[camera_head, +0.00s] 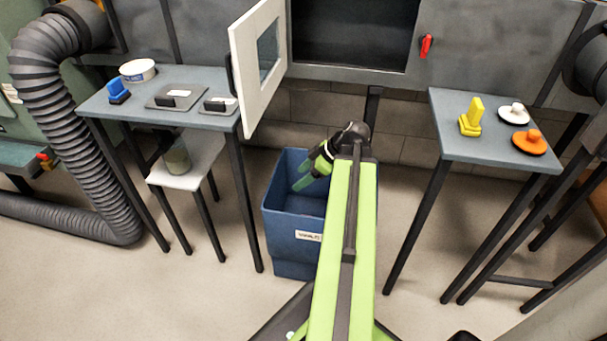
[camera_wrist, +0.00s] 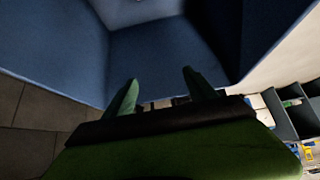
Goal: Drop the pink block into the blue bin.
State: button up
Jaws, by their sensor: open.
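The blue bin (camera_head: 285,228) stands on the floor between the two tables, with a white label on its front. My gripper (camera_head: 304,182) points down into the bin's mouth. In the wrist view, my gripper's two green fingers (camera_wrist: 158,84) are apart with nothing between them. The bin's blue inner walls (camera_wrist: 152,52) fill much of that view. I see no pink block in either view. Part of the bin's inside is hidden by my arm and the walls.
The left table (camera_head: 210,78) holds a blue brush, a white round tub and dark flat pieces. An open white cabinet door (camera_head: 246,90) hangs near the bin. The right table (camera_head: 455,145) holds yellow, white and orange-handled items. A low white stool (camera_head: 205,165) stands left.

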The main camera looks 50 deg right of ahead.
jog(key=p+v, duration=1.3)
jog(key=v, duration=0.4)
jog(key=shift+s+p, duration=0.2)
jog(key=shift+p, duration=0.1)
jog(key=shift+d+r, duration=0.1)
jog(key=shift+r, duration=0.1)
